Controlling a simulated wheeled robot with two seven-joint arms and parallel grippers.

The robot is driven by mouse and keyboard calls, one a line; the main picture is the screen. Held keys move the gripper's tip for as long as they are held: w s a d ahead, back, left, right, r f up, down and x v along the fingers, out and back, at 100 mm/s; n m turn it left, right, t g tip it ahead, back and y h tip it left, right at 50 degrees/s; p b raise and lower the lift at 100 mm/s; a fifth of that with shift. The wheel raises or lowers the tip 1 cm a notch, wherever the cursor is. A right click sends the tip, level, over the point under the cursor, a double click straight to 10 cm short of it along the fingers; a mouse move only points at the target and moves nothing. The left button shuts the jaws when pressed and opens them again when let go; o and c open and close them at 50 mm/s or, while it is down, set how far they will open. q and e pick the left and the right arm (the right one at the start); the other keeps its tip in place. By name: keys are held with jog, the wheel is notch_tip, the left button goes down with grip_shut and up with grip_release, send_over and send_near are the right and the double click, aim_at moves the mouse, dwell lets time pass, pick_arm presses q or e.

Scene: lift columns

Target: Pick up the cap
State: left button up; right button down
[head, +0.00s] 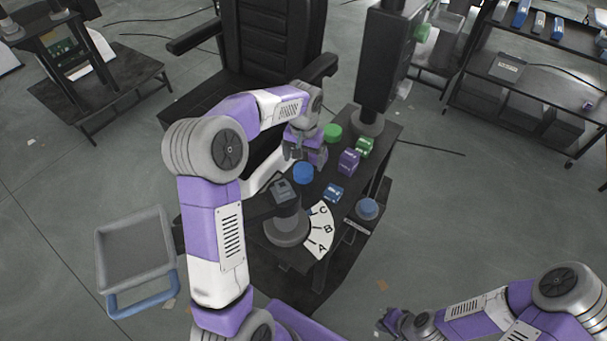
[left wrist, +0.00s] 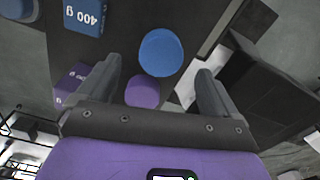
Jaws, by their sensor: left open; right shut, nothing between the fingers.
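Three round caps stand on the dark table: a blue one (head: 303,173), a purple one (head: 319,156) and a green one (head: 332,131). My left gripper (head: 302,150) is over the table beside the purple cap. In the left wrist view its fingers (left wrist: 157,67) are open and empty. There the blue cap (left wrist: 161,52) lies ahead between the fingertips. The purple cap (left wrist: 142,91) shows closer in, partly hidden by the gripper body; I cannot tell the height gap. My right gripper (head: 388,323) is shut and empty, low at right, away from the table.
Blue (head: 333,193), purple (head: 348,161) and green (head: 364,147) boxes stand right of the caps. A dial marked A, B, C (head: 322,229) and a grey column base (head: 287,228) are in front. A black chair (head: 268,40) is behind. A grey bin (head: 135,252) stands at left.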

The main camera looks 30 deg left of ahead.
aim_at(303, 170)
pick_arm(q)
notch_tip(303, 170, down, 6)
jog(key=shift+s+a+b, duration=0.1)
jog(key=shift+b, duration=0.65)
jog(key=shift+r, duration=0.1)
jog(key=c, duration=1.1)
jog(key=shift+o, duration=0.2)
notch_tip(303, 170, up, 12)
jog(key=p, duration=0.4)
